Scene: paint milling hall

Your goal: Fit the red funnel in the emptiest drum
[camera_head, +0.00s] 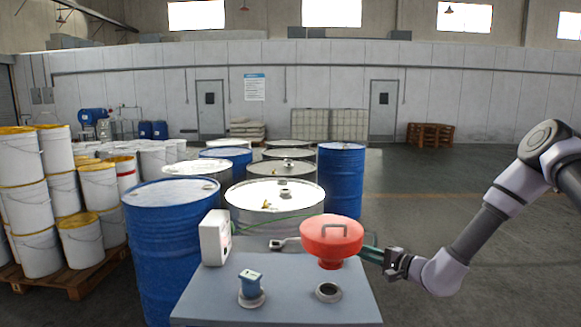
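The red funnel (333,238) is upright with its wide mouth up and a grey handle across it. Its short spout is over the back right part of the grey bench (290,307); I cannot tell whether it touches. My gripper (371,254) reaches in from the right, its green fingers against or just behind the funnel's right side. The funnel hides the fingertips, so their grip is unclear. Drums stand behind the bench: a blue one (165,245) at left, a pale-topped one (258,196) in the middle, a blue one (342,170) at right, and several more. Their fill levels do not show.
On the bench are a white box (214,240), a blue device on a round base (250,283), a dark-centred ring (328,291) and a small grey item (280,244). White pails (45,205) are stacked at left. The floor (455,215) at right is clear.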

